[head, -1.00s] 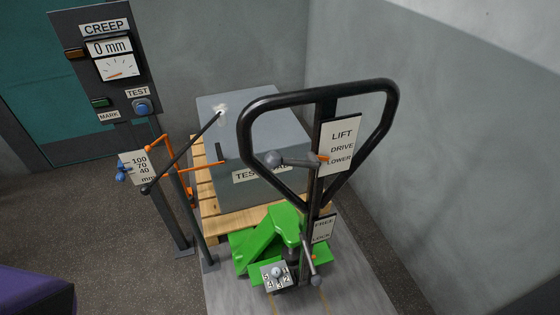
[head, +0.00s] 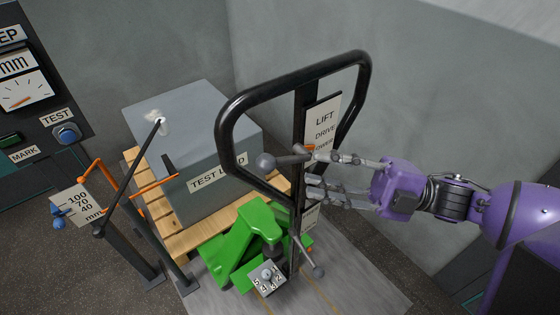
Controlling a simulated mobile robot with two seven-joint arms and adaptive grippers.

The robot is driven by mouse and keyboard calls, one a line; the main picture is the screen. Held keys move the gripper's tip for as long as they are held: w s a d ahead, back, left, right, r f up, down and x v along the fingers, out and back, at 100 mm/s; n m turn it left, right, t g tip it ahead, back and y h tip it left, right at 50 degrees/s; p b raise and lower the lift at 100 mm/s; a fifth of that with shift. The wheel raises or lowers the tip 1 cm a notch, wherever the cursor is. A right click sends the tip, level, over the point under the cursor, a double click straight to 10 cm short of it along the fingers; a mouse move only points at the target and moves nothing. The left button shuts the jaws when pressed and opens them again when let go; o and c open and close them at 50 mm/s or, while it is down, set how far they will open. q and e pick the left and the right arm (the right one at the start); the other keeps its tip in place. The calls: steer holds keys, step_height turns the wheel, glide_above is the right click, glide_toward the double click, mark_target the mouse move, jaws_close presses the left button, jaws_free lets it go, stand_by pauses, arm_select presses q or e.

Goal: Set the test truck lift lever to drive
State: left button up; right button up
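The test truck has a black loop handle (head: 232,112) on an upright post. A plate marked LIFT, DRIVE, LOWER (head: 324,117) is on the post. The lift lever (head: 265,161) is a grey arm with a round grey knob, pointing left from the post. Its small orange pointer (head: 309,148) sits by the LOWER word, below DRIVE. My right gripper (head: 308,172) comes in from the right, fingers spread and empty, one above the other at the post. The upper finger overlaps the lever's pivot end; I cannot tell whether it touches. My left gripper is out of view.
The green truck body (head: 238,240) stands below, with a numbered dial (head: 266,278) and a lower lever (head: 318,271). A grey TEST LOAD box (head: 180,110) sits on a wooden pallet (head: 190,240). A gauge panel (head: 40,125) and posts stand left. A grey wall is behind and right.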

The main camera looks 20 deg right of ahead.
mark_target(285, 163)
steer(key=x, duration=0.6)
steer(key=shift+w+a, duration=0.2)
steer(key=shift+a, duration=0.1)
jaws_close()
steer(key=shift+r, duration=0.1)
